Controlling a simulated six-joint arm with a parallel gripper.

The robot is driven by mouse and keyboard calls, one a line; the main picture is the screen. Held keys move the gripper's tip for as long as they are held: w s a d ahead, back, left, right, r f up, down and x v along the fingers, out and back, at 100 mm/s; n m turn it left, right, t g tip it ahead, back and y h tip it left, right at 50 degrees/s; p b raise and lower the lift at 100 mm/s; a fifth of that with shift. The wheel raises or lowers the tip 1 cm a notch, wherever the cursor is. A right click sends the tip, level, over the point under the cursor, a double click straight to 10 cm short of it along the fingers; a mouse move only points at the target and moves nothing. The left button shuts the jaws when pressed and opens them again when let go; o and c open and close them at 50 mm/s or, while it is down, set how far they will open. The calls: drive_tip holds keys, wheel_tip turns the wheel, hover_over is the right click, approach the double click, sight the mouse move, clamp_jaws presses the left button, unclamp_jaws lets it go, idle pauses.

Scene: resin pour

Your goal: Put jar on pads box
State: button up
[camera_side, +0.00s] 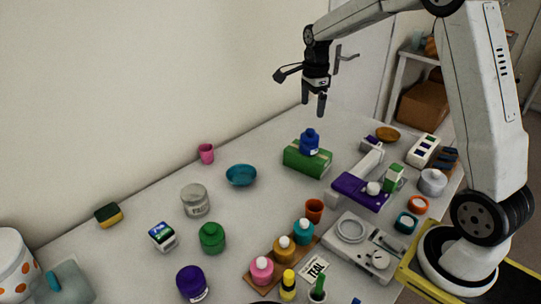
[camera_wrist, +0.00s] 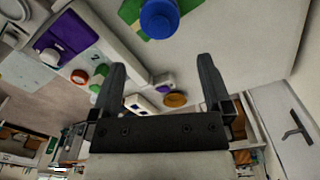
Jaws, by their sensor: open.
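A blue jar (camera_side: 310,140) stands upright on top of a green box (camera_side: 296,158), which appears to be the pads box. In the wrist view the blue jar (camera_wrist: 159,17) is seen from above, with part of the green box (camera_wrist: 131,12) beside it. My gripper (camera_side: 314,107) is open and empty, pointing down in the air above the jar, with a clear gap between them. In the wrist view my gripper (camera_wrist: 162,65) shows its two fingers spread apart with nothing between them.
A teal bowl (camera_side: 241,175), a pink cup (camera_side: 206,153) and a paste jar (camera_side: 195,200) stand left of the box. A purple-topped device (camera_side: 360,191) and a white scale (camera_side: 362,246) stand to the right and front. A wooden tray (camera_side: 265,277) holds several bottles.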

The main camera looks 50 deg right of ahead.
drive_tip(key=shift+a, duration=0.1)
drive_tip(key=s+a+f+n+t, duration=0.1)
drive_tip(key=s+a+f+n, duration=0.3)
drive_tip(key=s+a+n, duration=0.4)
drive_tip(key=s+a+f+n+t, duration=0.1)
drive_tip(key=s+a+f+n, duration=0.2)
drive_tip(key=s+a+n, duration=0.5)
drive_tip(key=s+n, duration=0.1)
drive_tip(key=n, duration=0.5)
drive_tip(key=shift+a+f+t, duration=0.15)
drive_tip(key=shift+f+t, duration=0.15)
drive_tip(key=shift+f, duration=0.1)
